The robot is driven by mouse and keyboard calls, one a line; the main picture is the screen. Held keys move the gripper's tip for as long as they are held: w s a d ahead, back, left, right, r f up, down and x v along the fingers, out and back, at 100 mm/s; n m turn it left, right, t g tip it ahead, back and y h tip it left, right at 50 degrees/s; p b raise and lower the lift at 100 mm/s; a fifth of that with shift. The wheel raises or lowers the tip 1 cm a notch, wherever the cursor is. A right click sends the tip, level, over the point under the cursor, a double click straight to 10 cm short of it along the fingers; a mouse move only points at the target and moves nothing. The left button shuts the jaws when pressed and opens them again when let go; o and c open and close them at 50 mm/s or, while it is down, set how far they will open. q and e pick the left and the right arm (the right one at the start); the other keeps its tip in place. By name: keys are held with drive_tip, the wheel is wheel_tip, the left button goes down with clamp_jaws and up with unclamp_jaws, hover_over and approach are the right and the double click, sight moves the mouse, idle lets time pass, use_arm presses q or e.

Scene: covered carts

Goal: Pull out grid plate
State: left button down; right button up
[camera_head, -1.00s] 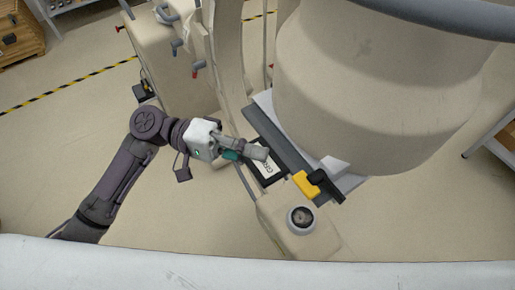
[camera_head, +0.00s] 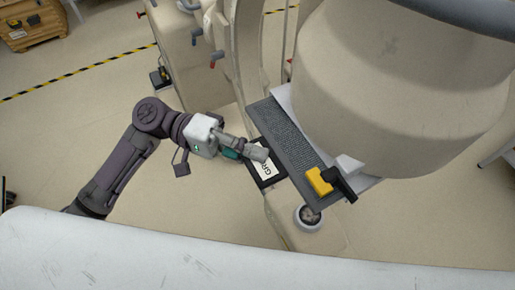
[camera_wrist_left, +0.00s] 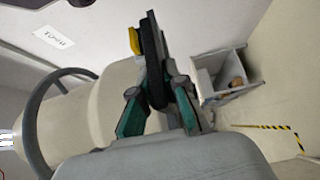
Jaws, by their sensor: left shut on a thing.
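The grid plate (camera_head: 266,173) is a flat dark plate with a white label reading "GR", the rest covered by my gripper. It sticks out beside a grey textured panel (camera_head: 282,133) under the large beige cylindrical housing (camera_head: 385,90). My left gripper (camera_head: 262,155) is shut on the plate's outer edge. In the left wrist view, the teal fingers (camera_wrist_left: 158,112) close around the dark plate (camera_wrist_left: 152,55), seen edge-on. How much of the plate is still inside cannot be told. My right gripper is not in view.
A yellow block (camera_head: 319,181) with a black lever (camera_head: 341,185) sits at the panel's near end. A beige arm with a round knob (camera_head: 308,217) lies below. A pale scratched surface (camera_head: 150,255) crosses the bottom. Open floor (camera_head: 70,130) lies to the left.

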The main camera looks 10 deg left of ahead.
use_arm(q)
drive_tip(key=s+a, duration=0.6)
drive_tip(key=a, duration=0.3)
drive_tip(key=shift+s+a, duration=0.2)
drive_tip(key=shift+s, duration=0.2)
idle(2.6)
drive_tip(key=shift+s+a, duration=0.9)
drive_tip(key=shift+a, duration=0.3)
drive_tip(key=shift+s+a+p, duration=0.3)
drive_tip(key=shift+s+a, duration=0.2)
drive_tip(key=shift+a, duration=0.2)
drive_tip(key=shift+s+a+p, duration=0.25)
drive_tip(key=shift+s+a, duration=0.25)
drive_tip(key=shift+a, duration=0.2)
drive_tip(key=shift+a, duration=0.1)
drive_tip(key=shift+s+a+p, duration=0.5)
drive_tip(key=shift+s+a, duration=0.15)
drive_tip(key=shift+a, duration=0.2)
